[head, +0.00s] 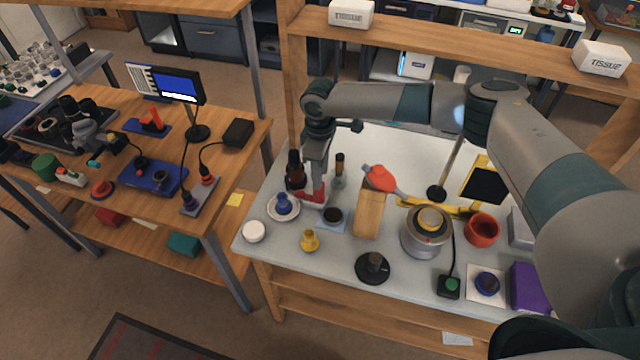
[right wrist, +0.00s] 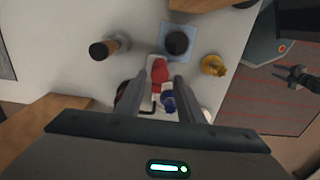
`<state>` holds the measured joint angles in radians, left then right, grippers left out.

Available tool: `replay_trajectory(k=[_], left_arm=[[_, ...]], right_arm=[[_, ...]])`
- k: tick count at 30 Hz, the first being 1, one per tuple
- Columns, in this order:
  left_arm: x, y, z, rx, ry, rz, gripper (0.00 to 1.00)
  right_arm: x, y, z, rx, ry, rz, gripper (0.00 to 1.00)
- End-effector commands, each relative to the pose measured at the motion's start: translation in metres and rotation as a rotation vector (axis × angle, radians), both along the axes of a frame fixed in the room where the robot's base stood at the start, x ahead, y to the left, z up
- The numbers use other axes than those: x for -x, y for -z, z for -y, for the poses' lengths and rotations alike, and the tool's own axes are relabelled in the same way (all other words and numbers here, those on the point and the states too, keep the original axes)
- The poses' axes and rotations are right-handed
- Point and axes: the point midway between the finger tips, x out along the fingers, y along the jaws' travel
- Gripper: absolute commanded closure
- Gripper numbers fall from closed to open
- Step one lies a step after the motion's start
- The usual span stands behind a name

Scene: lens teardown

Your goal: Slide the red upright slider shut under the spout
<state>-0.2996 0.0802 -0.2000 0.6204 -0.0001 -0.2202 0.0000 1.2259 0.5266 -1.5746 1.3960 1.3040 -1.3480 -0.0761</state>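A red piece (head: 313,193) stands low at the left of the white table, next to a dark bottle-like part (head: 295,168). I take it for the slider; the spout is not clear. In the right wrist view the red piece (right wrist: 158,73) shows between and just beyond my fingertips. My right gripper (head: 317,182) points down at it, and its fingers (right wrist: 165,85) stand apart. I cannot tell whether either finger touches the red piece. The fingers and arm hide part of it. My left gripper is not in view.
A blue knob on a white saucer (head: 272,211) sits close on the left. A dark round knob on a blue pad (head: 333,216), a yellow knob (head: 310,240) and a wooden block (head: 368,216) stand nearby. A dark upright post (head: 339,168) is just right of the gripper.

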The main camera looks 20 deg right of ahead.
Motion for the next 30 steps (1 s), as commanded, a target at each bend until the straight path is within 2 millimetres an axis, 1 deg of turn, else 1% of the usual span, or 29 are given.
replay_trajectory(k=[1,6,12,18,25,26,27,30], left_arm=[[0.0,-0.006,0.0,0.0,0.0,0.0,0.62],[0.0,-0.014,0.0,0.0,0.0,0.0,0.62],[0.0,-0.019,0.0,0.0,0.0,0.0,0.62],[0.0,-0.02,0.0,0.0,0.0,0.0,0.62],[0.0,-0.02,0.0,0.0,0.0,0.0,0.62],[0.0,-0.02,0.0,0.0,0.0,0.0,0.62],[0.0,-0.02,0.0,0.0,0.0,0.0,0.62],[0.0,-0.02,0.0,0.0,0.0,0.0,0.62]], right_arm=[[0.001,0.007,0.0,0.001,0.001,-0.002,0.66],[0.001,0.036,0.0,0.002,0.0,-0.002,0.66],[0.0,0.058,0.0,0.001,0.001,-0.001,0.66],[0.0,0.067,0.0,0.0,0.0,0.001,0.66],[0.0,0.067,0.0,0.0,0.0,0.001,0.66],[0.0,0.067,0.0,0.0,0.0,0.001,0.68],[0.0,0.067,0.0,0.0,0.0,0.001,0.78],[0.0,0.067,0.0,0.0,0.0,0.001,1.0]])
